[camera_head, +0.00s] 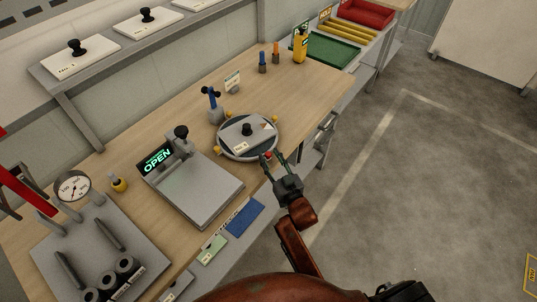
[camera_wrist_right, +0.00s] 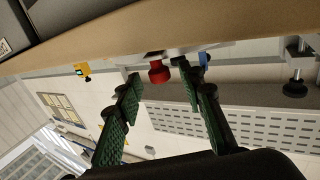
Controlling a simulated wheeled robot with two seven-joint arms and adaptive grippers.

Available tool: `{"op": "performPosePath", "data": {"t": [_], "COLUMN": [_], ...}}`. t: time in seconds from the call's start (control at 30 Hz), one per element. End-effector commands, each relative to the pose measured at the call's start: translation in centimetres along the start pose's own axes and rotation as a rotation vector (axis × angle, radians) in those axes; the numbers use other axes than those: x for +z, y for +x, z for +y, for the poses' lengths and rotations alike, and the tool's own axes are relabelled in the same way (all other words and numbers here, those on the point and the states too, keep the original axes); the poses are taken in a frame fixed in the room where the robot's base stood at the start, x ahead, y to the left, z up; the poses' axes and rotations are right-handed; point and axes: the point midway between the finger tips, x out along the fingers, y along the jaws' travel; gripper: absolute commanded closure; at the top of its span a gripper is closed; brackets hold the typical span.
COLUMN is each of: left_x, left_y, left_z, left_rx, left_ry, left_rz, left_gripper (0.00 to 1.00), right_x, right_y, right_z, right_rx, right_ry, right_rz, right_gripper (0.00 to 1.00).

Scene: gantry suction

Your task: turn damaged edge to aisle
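An orange-brown triangular mark (camera_head: 266,126) shows on the plate's right side. A small red knob (camera_head: 268,155) is at the turntable's front; it also shows in the right wrist view (camera_wrist_right: 158,72). My right gripper (camera_head: 274,160) is open beside this knob, at the bench edge. In the wrist view its green fingers are apart, with the knob ahead between them. My left gripper is not in view.
A flat metal stand with an OPEN display (camera_head: 157,160) is left of the turntable. A blue clamp (camera_head: 214,106) and a small sign (camera_head: 232,82) stand behind it. The aisle floor (camera_head: 400,180) on the right is clear.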

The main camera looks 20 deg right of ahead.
Motion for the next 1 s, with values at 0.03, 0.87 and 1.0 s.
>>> {"op": "performPosePath", "data": {"t": [0.03, 0.87, 1.0], "left_x": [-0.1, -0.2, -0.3], "left_y": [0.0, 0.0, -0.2], "left_z": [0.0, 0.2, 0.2], "left_rx": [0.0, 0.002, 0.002], "left_ry": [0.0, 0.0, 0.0], "left_rz": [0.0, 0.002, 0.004], "left_gripper": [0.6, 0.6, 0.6], "right_x": [0.1, 0.0, 0.0], "right_y": [-1.1, -9.9, -9.9], "right_z": [0.1, 0.0, 0.0], "right_rx": [0.001, 0.001, -0.004], "right_ry": [0.0, 0.0, 0.015], "right_rz": [-0.002, -0.001, -0.001], "right_gripper": [0.64, 0.64, 0.72]}}
